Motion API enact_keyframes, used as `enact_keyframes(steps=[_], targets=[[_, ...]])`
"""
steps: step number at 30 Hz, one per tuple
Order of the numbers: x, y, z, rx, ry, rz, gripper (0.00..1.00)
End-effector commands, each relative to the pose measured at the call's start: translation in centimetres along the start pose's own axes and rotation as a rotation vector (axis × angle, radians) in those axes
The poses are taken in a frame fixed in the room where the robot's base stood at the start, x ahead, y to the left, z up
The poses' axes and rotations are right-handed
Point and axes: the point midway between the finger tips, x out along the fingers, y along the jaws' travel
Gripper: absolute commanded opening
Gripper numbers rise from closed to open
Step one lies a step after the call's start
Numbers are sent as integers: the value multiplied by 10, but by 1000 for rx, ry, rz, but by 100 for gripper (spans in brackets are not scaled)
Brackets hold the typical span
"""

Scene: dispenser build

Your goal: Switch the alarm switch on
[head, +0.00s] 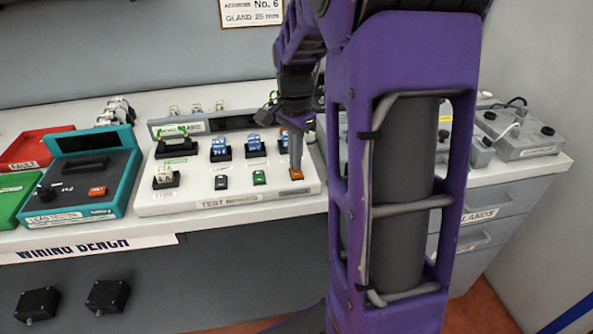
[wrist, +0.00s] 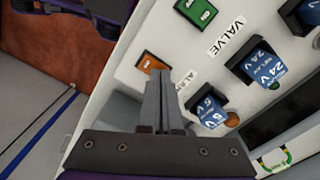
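The alarm switch is a small orange rocker in a dark frame (wrist: 152,63), beside a partly hidden label starting "ALAR" in the wrist view. In the head view it sits at the front right of the white test board (head: 190,202), showing orange (head: 297,176). My gripper (head: 296,165) points down at it with fingers together and nothing visible between them. In the wrist view the fingertips (wrist: 164,74) appear right at the switch's edge. I cannot tell whether they touch it or which way the rocker is tilted.
A green switch (wrist: 196,11) labelled "VALVE" is beside the alarm switch, with a black switch (head: 221,182) further left. Blue blocks (head: 254,142) in black holders stand behind. A teal tester (head: 80,172) is at left, grey boxes (head: 520,135) at right.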

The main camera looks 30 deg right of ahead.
Motion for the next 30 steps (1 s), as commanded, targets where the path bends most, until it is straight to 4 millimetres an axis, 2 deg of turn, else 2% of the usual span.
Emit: enact_keyframes(steps=[8, 30], targets=[[-1, 1, 1, 0, -2, 3, 0], [-62, 0, 0, -1, 0, 1, 0]])
